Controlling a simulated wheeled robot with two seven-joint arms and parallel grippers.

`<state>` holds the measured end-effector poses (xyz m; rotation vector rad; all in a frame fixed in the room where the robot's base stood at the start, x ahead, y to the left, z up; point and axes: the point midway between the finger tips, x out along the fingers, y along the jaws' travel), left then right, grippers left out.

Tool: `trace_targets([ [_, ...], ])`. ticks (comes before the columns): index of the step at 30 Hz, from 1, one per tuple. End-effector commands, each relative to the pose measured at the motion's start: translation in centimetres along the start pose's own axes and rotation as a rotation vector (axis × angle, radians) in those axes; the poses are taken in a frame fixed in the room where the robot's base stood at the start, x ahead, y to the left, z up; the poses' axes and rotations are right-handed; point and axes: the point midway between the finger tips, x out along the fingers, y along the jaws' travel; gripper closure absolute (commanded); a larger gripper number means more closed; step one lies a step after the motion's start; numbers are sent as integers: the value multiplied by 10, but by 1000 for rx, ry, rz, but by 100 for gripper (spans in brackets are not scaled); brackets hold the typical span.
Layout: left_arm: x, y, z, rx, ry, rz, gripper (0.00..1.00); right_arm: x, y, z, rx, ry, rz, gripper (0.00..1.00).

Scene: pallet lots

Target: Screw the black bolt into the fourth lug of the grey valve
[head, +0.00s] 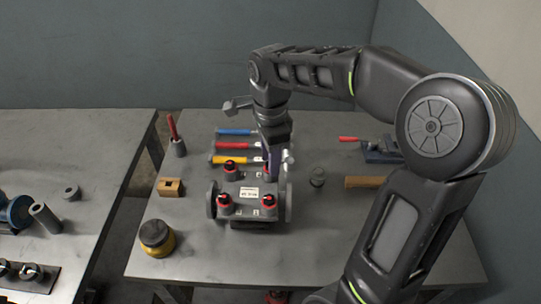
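The grey valve (246,194) lies on the right-hand table with round flanges at its left and right ends. Black bolts with red rings stand in three of its lugs: back left (230,167), front left (225,200) and front right (268,202). My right gripper (271,165) points down over the back right lug, at the valve's far right corner. A bit of red shows beside its tips. The fingers are small and dark, so I cannot tell whether they are open or shut, or whether a bolt is between them. My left gripper is not in view.
Blue, red and yellow-handled tools (222,158) lie behind the valve. A yellow jar (156,238), a wooden block (171,187) and a red-handled tool stand left. A blue vise (382,152) and another block (364,182) are right. The front of the table is clear.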

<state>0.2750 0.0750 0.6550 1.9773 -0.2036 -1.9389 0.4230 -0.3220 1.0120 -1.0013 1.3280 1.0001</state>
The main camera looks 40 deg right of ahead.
Motion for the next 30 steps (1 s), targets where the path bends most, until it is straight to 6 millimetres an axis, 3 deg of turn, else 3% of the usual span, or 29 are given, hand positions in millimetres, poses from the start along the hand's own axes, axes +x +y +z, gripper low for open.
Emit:
trace_targets([
  [18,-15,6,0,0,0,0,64,0,0,0,-1118,-1,2,64],
  [22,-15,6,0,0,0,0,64,0,0,0,-1212,-1,1,64],
  [28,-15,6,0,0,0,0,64,0,0,0,-1218,0,1,64],
  [30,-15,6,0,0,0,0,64,0,0,0,-1218,-1,1,68],
])
